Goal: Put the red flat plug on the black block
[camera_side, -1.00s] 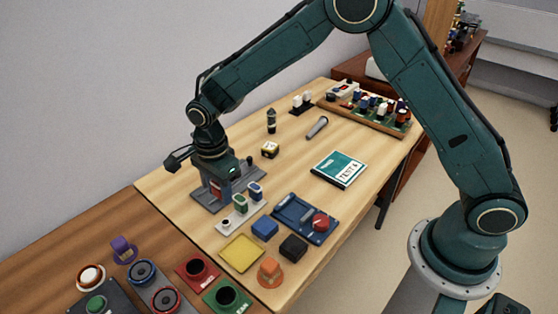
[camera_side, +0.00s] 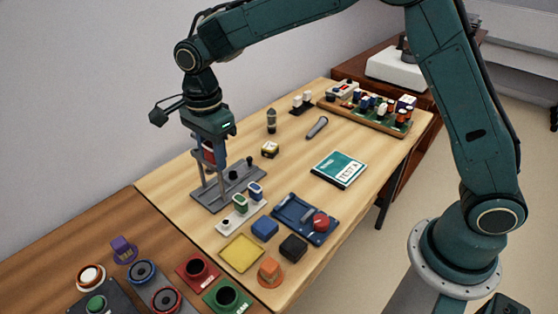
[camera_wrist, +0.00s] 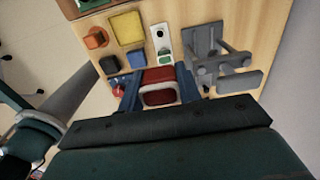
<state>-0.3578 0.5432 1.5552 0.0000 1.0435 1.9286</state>
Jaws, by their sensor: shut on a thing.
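My gripper (camera_side: 210,163) is shut on the red flat plug (camera_side: 208,152), above the grey stand at the left of the table. In the wrist view the red plug (camera_wrist: 160,76) sits between the two blue fingers of my gripper (camera_wrist: 158,84); its near end shows a pale rim. The black block (camera_side: 293,247) lies near the table's front edge, to the right of the blue block and well away from my gripper. The black block also shows in the wrist view (camera_wrist: 109,64). Its top is bare.
The grey stand (camera_side: 234,190) has upright posts close to my gripper. A white strip with green and blue plugs (camera_side: 241,217), a blue block (camera_side: 265,228), a yellow plate (camera_side: 242,252), an orange piece (camera_side: 269,271) and a blue tray (camera_side: 290,208) with a red knob surround the black block.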

